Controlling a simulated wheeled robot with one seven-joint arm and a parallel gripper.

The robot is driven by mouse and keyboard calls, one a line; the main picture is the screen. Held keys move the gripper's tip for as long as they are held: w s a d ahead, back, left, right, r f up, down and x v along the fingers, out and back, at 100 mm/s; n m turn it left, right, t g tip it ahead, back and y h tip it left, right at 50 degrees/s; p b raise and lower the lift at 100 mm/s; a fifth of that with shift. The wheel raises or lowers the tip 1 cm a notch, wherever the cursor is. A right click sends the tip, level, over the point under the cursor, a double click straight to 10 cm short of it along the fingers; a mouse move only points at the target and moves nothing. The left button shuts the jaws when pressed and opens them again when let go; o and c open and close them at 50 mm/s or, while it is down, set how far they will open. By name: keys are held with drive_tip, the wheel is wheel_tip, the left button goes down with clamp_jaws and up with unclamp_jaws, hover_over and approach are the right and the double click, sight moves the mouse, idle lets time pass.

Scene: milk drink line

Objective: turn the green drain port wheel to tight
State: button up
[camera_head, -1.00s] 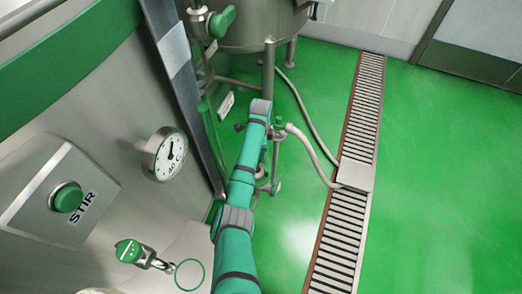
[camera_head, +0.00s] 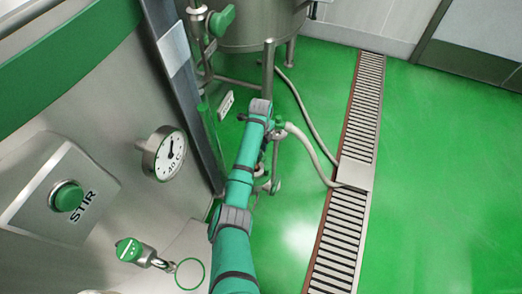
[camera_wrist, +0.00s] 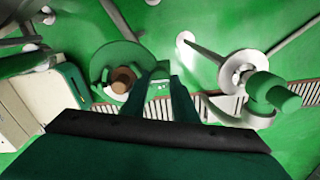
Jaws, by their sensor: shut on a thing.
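The green drain port wheel (camera_wrist: 118,62) shows in the wrist view as a round green rim around a brown hub, left of centre. My gripper (camera_wrist: 160,74) reaches in from below. Its two dark green fingers are at the right side of the wheel and shut on its rim; the exact contact is partly hidden. In the head view my own arm hides the gripper and most of the wheel. I cannot read a tight mark on the wheel.
A pipe fitting with a green cap (camera_wrist: 271,92) stands close on the right. A hose (camera_head: 312,150) runs to the floor drain grate (camera_head: 345,215). A steel tank (camera_head: 255,28) stands behind. A vessel with a gauge (camera_head: 170,155) and a STIR button (camera_head: 68,196) is at left.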

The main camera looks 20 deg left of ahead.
idle(0.4)
drive_tip(key=o, duration=1)
drive_tip(key=shift+w, duration=0.1)
drive_tip(key=shift+o, duration=0.2)
drive_tip(key=shift+d, duration=0.15)
drive_tip(key=shift+r, duration=0.1)
drive_tip(key=shift+a+r, duration=0.2)
wheel_tip(320, 180, up, 10)
drive_tip(key=shift+d+r, duration=0.15)
drive_tip(key=shift+d, duration=0.1)
